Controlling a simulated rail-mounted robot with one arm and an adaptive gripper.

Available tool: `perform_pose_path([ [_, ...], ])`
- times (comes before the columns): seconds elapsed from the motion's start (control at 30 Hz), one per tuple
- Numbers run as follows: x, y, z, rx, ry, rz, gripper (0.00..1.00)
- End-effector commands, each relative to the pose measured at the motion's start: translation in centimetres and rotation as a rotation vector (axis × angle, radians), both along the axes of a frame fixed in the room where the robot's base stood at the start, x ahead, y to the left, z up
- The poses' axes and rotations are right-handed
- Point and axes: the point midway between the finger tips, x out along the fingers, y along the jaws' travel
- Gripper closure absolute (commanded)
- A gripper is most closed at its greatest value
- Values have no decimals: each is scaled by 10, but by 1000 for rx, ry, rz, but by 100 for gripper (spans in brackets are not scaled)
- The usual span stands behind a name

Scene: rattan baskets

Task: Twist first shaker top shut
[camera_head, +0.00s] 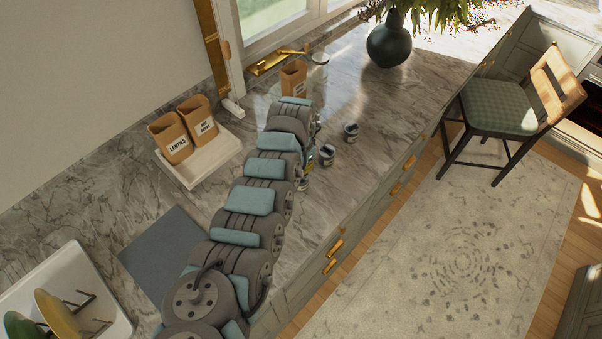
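Two small shakers with dark tops and pale metallic sides stand upright on the marble counter: a near one (327,155) and a farther one (351,132). A third small round item (303,184) shows only partly at the right edge of my arm; I cannot tell if it is a shaker. My gripper (311,157) is at the right side of the arm, just left of the near shaker and above the third item. My arm hides most of it, so its fingers and any hold are unclear. Whether the tops are shut is too small to tell.
A white tray (226,150) with two labelled tan canisters (171,138) (198,118) lies left of my arm. Another canister (293,78), a jar (320,60) and a dark vase (389,42) stand behind. The counter right of the shakers is clear up to its front edge.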

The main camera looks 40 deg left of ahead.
Motion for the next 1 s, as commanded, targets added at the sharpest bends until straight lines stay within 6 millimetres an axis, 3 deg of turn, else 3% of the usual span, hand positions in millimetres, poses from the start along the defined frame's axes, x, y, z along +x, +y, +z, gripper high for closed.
perform_pose_path([
  [1.0, 0, 0, -7, 0, 0, 0, 100],
])
